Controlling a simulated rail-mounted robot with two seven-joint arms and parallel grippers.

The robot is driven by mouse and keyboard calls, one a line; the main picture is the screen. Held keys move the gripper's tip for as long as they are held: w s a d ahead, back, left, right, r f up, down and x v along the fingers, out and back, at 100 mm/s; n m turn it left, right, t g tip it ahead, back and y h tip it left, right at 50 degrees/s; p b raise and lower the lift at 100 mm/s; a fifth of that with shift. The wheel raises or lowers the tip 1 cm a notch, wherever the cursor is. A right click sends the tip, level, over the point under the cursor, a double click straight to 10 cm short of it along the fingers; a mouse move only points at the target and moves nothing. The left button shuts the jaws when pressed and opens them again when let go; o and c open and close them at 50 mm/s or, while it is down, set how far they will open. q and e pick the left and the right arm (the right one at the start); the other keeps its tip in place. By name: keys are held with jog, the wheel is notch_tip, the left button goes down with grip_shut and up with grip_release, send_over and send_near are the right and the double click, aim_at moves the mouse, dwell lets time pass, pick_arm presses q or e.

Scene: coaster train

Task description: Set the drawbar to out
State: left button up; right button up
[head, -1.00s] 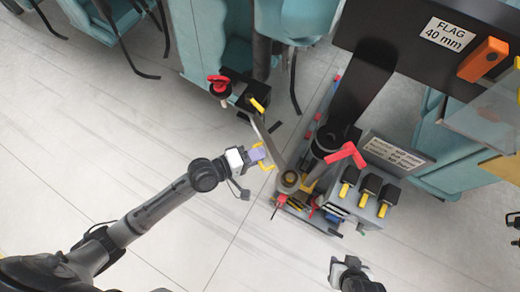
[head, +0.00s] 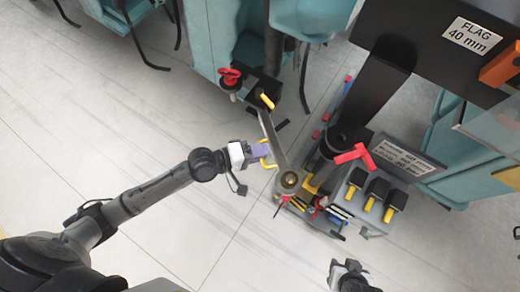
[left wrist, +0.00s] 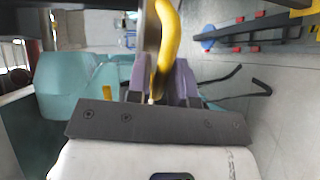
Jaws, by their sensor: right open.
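A grey flat bar (head: 269,132), which looks like the drawbar, runs from a dark block down to a round pivot (head: 288,180). A bent yellow handle (head: 270,166) sits at its left side, near the pivot. My left gripper (head: 262,150), with purple finger pads, is at this handle. In the left wrist view a yellow rod (left wrist: 166,45) comes down between the pads (left wrist: 160,85); whether they press on it is unclear. My right gripper (head: 350,270) is open and empty at the bottom edge, away from the bar.
A red knob (head: 230,76) stands by the dark block (head: 262,86). A red lever (head: 352,154), a label plate and several black-and-yellow levers (head: 376,190) stand right of the pivot. A FLAG 40 mm sign (head: 468,35) is at upper right. The floor at left is clear.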

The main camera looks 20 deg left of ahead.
pick_arm(q)
jog(key=shift+o, duration=1.2)
jog(key=shift+s+a, duration=0.1)
jog(key=shift+s, duration=0.05)
jog(key=b+v, duration=0.2)
jog(key=v, duration=1.1)
jog(key=shift+a, duration=0.15)
jog(key=shift+r, duration=0.15)
